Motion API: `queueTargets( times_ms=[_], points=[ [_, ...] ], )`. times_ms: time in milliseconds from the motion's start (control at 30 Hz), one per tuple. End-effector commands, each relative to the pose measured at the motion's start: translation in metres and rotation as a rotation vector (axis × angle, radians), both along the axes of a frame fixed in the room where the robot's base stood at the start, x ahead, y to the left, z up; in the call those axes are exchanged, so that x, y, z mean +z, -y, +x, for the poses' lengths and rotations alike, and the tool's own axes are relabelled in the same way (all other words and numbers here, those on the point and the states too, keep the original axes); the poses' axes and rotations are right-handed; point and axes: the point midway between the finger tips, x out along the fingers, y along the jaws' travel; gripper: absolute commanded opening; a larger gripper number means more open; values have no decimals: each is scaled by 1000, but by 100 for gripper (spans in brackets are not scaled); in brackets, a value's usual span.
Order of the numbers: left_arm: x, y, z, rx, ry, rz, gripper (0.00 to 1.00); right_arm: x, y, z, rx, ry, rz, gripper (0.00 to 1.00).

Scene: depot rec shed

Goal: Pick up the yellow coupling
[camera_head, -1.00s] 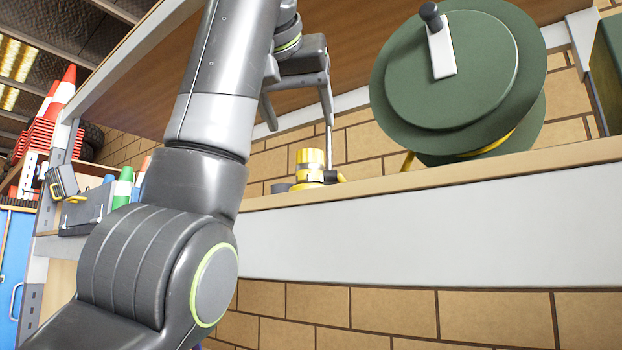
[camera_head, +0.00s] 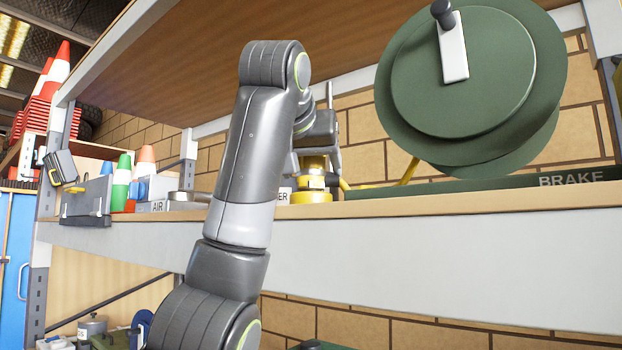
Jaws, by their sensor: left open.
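The yellow coupling (camera_head: 313,181) stands upright on the wooden shelf in the middle of the view. It is yellow with a silvery band and a wider yellow bottom. My left arm comes up in front of the shelf, and its gripper (camera_head: 314,165) points down at the coupling. The jaws are open, with one finger on each side of the coupling's upper part in this view. I cannot tell whether they touch it. My arm hides part of the shelf to the left of the coupling. My right gripper is not in view.
A big green hose reel (camera_head: 465,90) hangs close on the right, above a green strip marked BRAKE (camera_head: 570,180). The upper shelf board (camera_head: 220,70) is overhead. Small cones (camera_head: 122,180) and a grey bin (camera_head: 86,205) stand at the left. The shelf's front edge (camera_head: 430,205) is clear.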

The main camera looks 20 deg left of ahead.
Motion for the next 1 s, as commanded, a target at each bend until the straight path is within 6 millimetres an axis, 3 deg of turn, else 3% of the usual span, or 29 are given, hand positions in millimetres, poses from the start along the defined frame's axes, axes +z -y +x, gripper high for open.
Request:
queueTargets(
  times_ms=[333,700,1000],
  points=[
    [-3,0,7,-1,1,0,66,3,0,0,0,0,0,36],
    [-3,0,7,0,1,0,18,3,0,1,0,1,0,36],
    [-2,0,7,0,2,0,16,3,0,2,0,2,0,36]
  ],
)
